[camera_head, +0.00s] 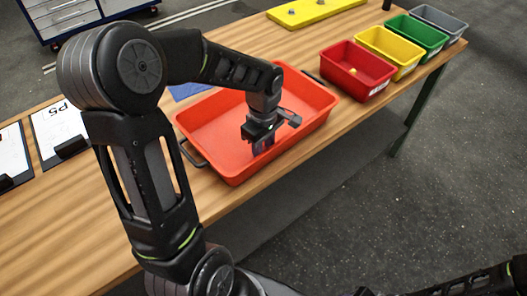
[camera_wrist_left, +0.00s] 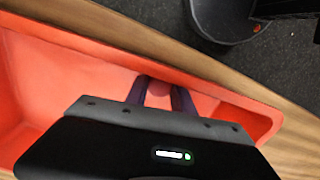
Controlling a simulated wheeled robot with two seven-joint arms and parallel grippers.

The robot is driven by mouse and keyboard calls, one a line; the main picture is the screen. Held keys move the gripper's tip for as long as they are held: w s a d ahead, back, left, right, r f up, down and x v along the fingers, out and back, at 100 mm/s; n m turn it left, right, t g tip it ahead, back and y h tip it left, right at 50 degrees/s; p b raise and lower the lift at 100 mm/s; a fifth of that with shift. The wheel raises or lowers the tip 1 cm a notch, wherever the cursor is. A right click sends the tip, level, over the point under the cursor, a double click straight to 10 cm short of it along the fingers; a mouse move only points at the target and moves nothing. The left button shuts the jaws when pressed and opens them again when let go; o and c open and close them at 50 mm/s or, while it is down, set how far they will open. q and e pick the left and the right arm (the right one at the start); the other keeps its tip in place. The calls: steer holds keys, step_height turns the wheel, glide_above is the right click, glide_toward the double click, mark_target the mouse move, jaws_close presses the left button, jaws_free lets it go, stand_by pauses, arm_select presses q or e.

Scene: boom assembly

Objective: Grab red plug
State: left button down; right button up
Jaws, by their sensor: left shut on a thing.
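My left gripper (camera_head: 263,146) reaches down into the large orange-red tray (camera_head: 318,97) on the wooden table. In the left wrist view its two dark purple fingers (camera_wrist_left: 160,98) are closed around a small red plug (camera_wrist_left: 159,88). The plug's colour is close to the tray's, and its lower part is hidden by the gripper body. In the head view the plug cannot be made out between the fingers. My right gripper is not in view; only dark parts of an arm show at the bottom right.
Red (camera_head: 357,78), yellow (camera_head: 389,51), green (camera_head: 418,33) and grey (camera_head: 440,21) bins stand in a row at the right. The red bin holds a small yellow item. A yellow plate (camera_head: 315,10) lies at the back. Clipboards (camera_head: 58,130) lie at the left.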

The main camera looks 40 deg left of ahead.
arm_select(q)
step_height(320, 180, up, 10)
steer(key=shift+f+b, duration=0.1)
steer(key=shift+b, duration=0.5)
